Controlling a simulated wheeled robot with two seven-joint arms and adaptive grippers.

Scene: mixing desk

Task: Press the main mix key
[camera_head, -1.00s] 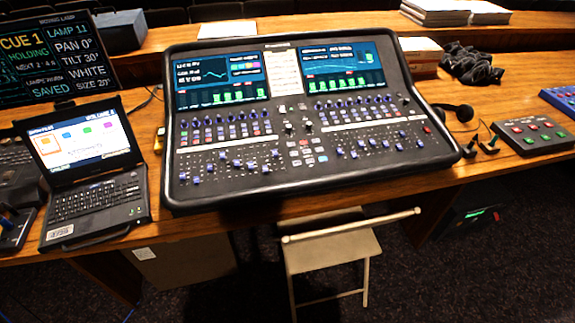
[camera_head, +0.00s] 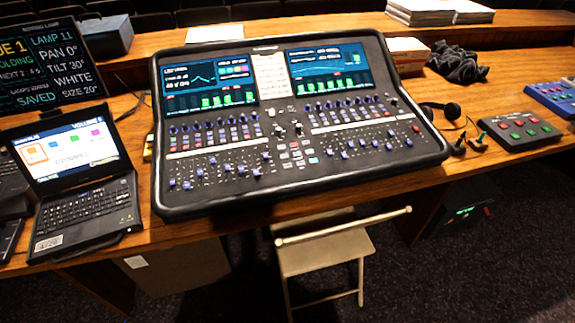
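A large black mixing desk (camera_head: 300,190) lies on the wooden table in the middle of the head view. It has two lit screens at the back, a left one (camera_head: 207,83) and a right one (camera_head: 329,69). Below them are rows of knobs and blue faders. A small group of keys (camera_head: 297,152), some white, red and blue, sits in the centre of the desk. The key labels are too small to read, so I cannot tell which is the main mix key. Neither of my grippers is in view.
An open laptop (camera_head: 87,205) stands left of the desk, with a cue monitor (camera_head: 45,62) behind it. Headphones (camera_head: 445,112) and a button box (camera_head: 520,131) are on the right. A folding chair (camera_head: 322,250) stands in front of the table.

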